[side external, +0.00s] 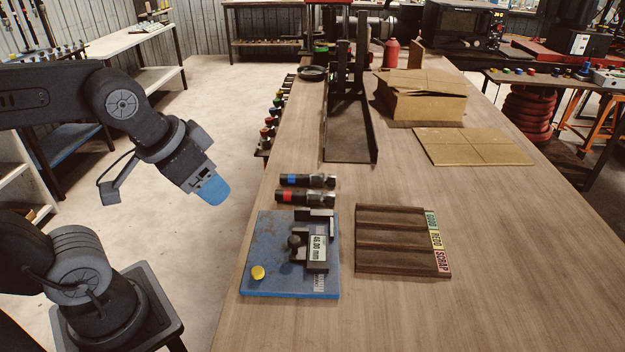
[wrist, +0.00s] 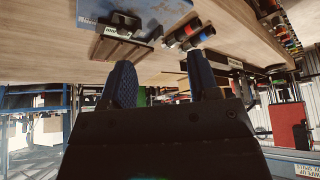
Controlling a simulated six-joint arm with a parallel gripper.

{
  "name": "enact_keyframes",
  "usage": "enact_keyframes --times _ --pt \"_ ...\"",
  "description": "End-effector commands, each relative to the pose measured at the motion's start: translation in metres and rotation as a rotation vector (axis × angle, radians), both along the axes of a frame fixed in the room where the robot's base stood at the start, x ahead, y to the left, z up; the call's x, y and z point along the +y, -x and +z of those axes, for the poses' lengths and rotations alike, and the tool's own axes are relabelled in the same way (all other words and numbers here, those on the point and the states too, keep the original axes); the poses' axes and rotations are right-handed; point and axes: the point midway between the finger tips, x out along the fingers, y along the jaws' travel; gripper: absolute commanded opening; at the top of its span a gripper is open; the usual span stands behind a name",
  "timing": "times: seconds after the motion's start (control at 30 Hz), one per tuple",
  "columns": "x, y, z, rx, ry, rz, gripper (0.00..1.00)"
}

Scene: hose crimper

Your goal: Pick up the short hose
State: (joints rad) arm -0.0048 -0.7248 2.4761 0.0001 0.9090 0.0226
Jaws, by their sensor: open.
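Two dark hoses with metal end fittings lie side by side on the wooden bench. The blue-banded hose (side external: 307,180) is farther back and looks slightly shorter; the red-banded hose (side external: 305,196) lies in front of it. I cannot tell for sure which is the short one. In the wrist view the red-banded hose (wrist: 184,32) and the blue-banded hose (wrist: 200,38) show small, beyond the fingers. My gripper (side external: 214,190) is left of the hoses, off the bench's left edge, apart from them. In the wrist view its two blue fingers (wrist: 161,80) are spread and empty.
A blue measuring plate (side external: 262,235) with a display reading 46.00 mm sits just in front of the hoses. A brown tray (side external: 392,222) labelled GOOD, REDO and SCRAP stands right of it. A dark metal fixture (side external: 350,130) and cardboard (side external: 425,105) stand farther back.

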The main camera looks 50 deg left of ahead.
Motion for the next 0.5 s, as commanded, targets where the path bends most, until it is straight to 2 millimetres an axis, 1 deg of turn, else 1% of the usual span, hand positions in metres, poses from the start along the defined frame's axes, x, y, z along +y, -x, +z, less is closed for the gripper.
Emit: enact_keyframes --times 0.07,0.17,0.3,0.37,0.4,0.47,0.5 --pt "0.003 -0.013 0.007 0.03 -0.021 -0.03 0.55" --pt "0.009 -0.04 0.018 0.085 -0.061 -0.099 0.55" --pt "0.023 -0.088 0.028 0.179 -0.119 -0.229 0.55" --pt "0.03 -0.109 0.029 0.218 -0.137 -0.286 0.55" --pt "0.035 -0.123 0.029 0.245 -0.147 -0.325 0.55" --pt "0.043 -0.144 0.026 0.284 -0.16 -0.386 0.55" --pt "0.049 -0.158 0.023 0.308 -0.168 -0.425 0.55"
